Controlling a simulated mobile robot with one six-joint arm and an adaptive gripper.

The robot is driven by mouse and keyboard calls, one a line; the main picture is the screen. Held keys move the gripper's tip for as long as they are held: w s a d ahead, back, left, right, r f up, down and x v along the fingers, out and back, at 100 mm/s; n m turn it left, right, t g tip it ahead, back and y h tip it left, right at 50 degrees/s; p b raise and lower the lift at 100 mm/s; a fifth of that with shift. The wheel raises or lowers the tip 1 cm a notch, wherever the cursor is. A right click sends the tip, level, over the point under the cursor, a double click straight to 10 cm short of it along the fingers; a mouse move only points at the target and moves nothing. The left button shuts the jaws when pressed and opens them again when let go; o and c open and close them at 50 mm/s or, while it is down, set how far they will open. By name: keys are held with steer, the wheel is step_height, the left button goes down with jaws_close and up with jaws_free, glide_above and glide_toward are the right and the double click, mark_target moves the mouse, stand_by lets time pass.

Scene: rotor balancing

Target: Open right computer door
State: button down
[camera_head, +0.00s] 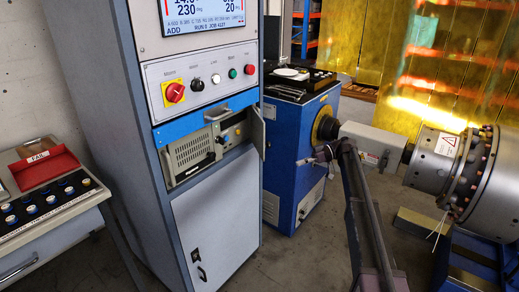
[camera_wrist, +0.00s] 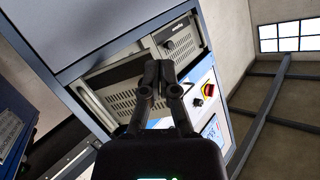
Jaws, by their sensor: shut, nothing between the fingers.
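In the head view, the grey cabinet (camera_head: 218,215) has a computer bay (camera_head: 192,154) with vented front panels below a blue strip. A narrow grey panel, apparently the right computer door (camera_head: 259,132), stands swung outward at the bay's right edge. My gripper (camera_head: 304,162) is shut and empty, to the right of this panel and apart from it. In the wrist view, my gripper (camera_wrist: 158,70) points at the bay, with its fingers together over the vented panel (camera_wrist: 120,98). They hide the bay's middle. I cannot make out the right door clearly there.
A control panel with a red knob (camera_head: 174,92) and a screen (camera_head: 203,14) is above the bay. A blue machine (camera_head: 285,165) is behind to the right, a large rotor (camera_head: 478,165) farther right. A button console (camera_head: 50,205) with a red tray (camera_head: 42,166) is left.

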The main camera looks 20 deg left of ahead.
steer(key=s+d+f+m+t+h, duration=0.2)
steer(key=s+d+f+m+h, duration=0.25)
steer(key=s+d, duration=0.35)
steer(key=s+d+f+m+t+h, duration=0.35)
steer(key=s+d+m+h, duration=0.2)
steer(key=s, duration=0.45)
steer(key=s+d+f+m+t+h, duration=0.2)
steer(key=s+d+f+m+h, duration=0.25)
steer(key=s+d+m, duration=0.35)
steer(key=w+a+r+n+t+h, duration=0.35)
steer(key=w+a, duration=0.25)
steer(key=a, duration=0.3)
steer(key=w+a+r+n+t+h, duration=0.2)
steer(key=w+a+r+n+t, duration=0.25)
steer(key=a, duration=0.45)
steer(key=a+r+n+t+y, duration=0.1)
steer(key=a+r+n+t, duration=0.2)
steer(key=a, duration=1)
steer(key=a+r+n+t+y, duration=0.1)
steer(key=a+r+n+t, duration=0.2)
steer(key=a, duration=1)
step_height(320, 180, up, 4)
steer(key=t, duration=0.3)
steer(key=shift+s+r+n+y+p, duration=0.15)
steer(key=shift+n+y+p, duration=0.15)
steer(key=shift+y+p, duration=0.1)
